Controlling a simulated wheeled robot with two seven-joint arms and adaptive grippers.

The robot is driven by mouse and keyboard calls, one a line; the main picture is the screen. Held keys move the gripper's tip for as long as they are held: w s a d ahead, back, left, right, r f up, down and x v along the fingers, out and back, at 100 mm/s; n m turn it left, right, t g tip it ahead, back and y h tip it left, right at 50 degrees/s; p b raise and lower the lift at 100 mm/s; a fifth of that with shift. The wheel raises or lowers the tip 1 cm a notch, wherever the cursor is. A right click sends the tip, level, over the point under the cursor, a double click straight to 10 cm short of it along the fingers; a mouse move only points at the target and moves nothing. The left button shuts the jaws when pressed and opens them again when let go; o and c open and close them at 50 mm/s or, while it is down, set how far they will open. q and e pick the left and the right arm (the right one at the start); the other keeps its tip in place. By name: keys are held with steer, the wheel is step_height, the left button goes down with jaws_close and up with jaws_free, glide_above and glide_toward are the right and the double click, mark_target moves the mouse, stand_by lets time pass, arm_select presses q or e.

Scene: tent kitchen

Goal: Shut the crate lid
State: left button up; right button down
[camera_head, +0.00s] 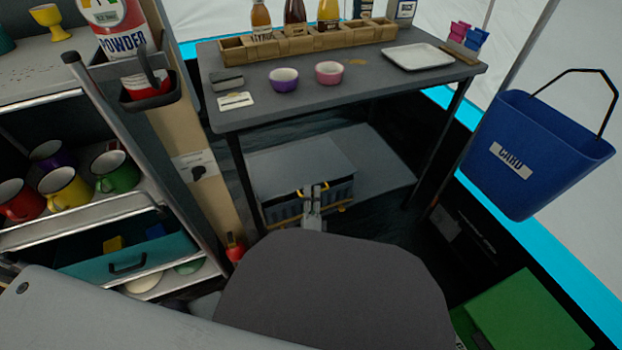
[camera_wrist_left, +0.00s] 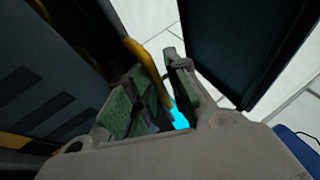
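The grey crate (camera_head: 283,211) stands on the low shelf under the table, with dark slots and yellow parts on its front. Its flat grey lid (camera_head: 300,165) lies over the top; I cannot tell whether it sits fully down. My left gripper (camera_head: 313,192) is at the crate's front, near the lid's front edge, and hides part of that front. In the left wrist view, the fingers (camera_wrist_left: 162,75) are apart, with a yellow bar (camera_wrist_left: 135,52) reaching between them. Contact is unclear. The crate's dark side (camera_wrist_left: 45,95) is at left. My right gripper is not in view.
The table (camera_head: 270,112) above carries bowls, a tray and a bottle rack; its legs flank the crate. A blue bin (camera_head: 535,150) hangs at right. A shelf with mugs (camera_head: 70,190) stands at left. A green box (camera_head: 530,315) is at lower right.

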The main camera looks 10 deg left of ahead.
arm_select(q)
steer(key=shift+a+r, duration=0.1)
steer(key=shift+r, duration=4.15)
steer(key=shift+f, duration=0.1)
